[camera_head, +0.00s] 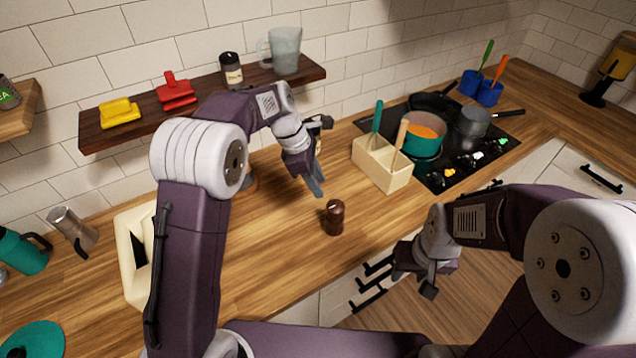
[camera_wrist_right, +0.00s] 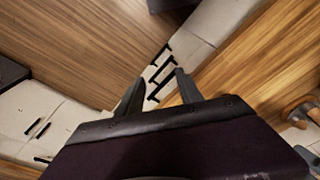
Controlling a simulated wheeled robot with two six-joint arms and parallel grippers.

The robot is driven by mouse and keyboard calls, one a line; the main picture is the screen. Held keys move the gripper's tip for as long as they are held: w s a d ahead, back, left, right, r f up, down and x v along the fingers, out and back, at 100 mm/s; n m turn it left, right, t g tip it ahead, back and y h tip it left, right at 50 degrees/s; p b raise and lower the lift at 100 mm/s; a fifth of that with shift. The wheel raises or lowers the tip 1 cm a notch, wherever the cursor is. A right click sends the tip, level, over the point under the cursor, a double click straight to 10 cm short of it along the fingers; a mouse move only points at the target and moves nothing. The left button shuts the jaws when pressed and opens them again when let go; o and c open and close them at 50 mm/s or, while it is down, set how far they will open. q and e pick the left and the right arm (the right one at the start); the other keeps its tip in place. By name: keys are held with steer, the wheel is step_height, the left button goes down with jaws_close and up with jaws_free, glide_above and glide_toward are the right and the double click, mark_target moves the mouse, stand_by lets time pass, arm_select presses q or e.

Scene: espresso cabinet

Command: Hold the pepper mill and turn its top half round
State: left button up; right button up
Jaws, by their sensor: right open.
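The pepper mill (camera_head: 334,217) is a small dark brown cylinder standing upright on the wooden counter near its front edge. My left gripper (camera_head: 316,188) is above the counter, just behind and left of the mill, fingers pointing down and apart from it. Its fingers overlap in this view, so their gap cannot be told. My right gripper (camera_head: 410,284) is in front of the counter edge, to the right of and nearer than the mill. It is open and empty, as the right wrist view (camera_wrist_right: 159,88) also shows. The mill is not visible in the right wrist view.
A cream utensil holder (camera_head: 382,165) stands behind right of the mill, beside the hob with a teal pot (camera_head: 422,140). A wall shelf (camera_head: 210,92) hangs behind my left arm. A cream container (camera_head: 136,255) stands at left. Counter around the mill is clear.

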steer(key=o, duration=0.5)
steer(key=shift+w+d+f, duration=0.25)
steer(key=shift+w+d, duration=0.25)
steer(key=shift+w, duration=0.1)
steer(key=shift+o, duration=0.8)
steer(key=shift+w+f+m+g+y, duration=0.2)
steer(key=shift+f+m+g+y, duration=0.1)
steer(key=shift+m, duration=0.3)
steer(key=m+t+y, duration=0.1)
steer(key=m+y, duration=1.2)
steer(key=m, duration=0.5)
glide_toward(334, 224)
steer(key=w+a+f, duration=0.1)
steer(key=f, duration=0.1)
steer(key=w+a+f, duration=0.1)
steer(key=a+f, duration=0.1)
steer(key=shift+w+a, duration=0.1)
steer(key=shift+w, duration=0.15)
steer(key=shift+w+a+t, duration=0.2)
steer(key=shift+a+t, duration=0.05)
steer(key=shift+t, duration=0.05)
steer(key=x, duration=0.8)
steer(key=shift+a+f, duration=0.3)
arm_select(q)
steer(key=shift+w+d+f, duration=0.15)
steer(key=shift+w+d, duration=0.2)
steer(key=shift+d, duration=0.25)
arm_select(e)
steer(key=shift+a, duration=0.1)
